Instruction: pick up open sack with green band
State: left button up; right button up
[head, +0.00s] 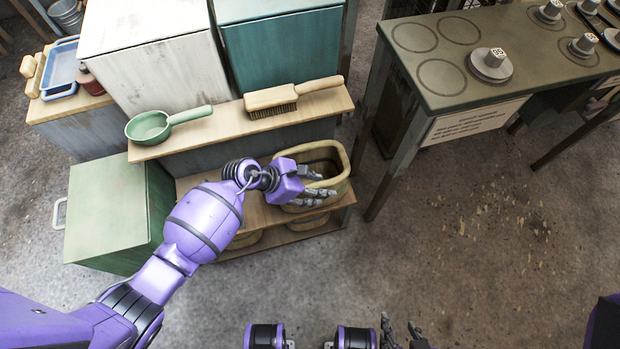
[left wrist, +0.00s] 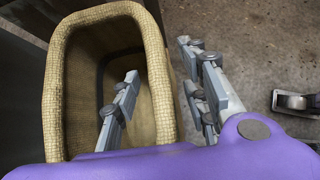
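An open sack (head: 345,155) with a thick rolled beige rim stands on the shelf unit. In the left wrist view the sack (left wrist: 60,100) is open and looks empty inside; I cannot make out a green band. My right gripper (head: 403,332) is low in the head view, empty, fingers apart, far from the sack.
A green scoop (head: 150,127) and a brush (head: 290,97) lie on the upper shelf board (head: 235,128). Further sacks show partly on the lower shelf. A green table (head: 450,90) with metal weights stands to the right.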

pick_arm(q)
grip_shut()
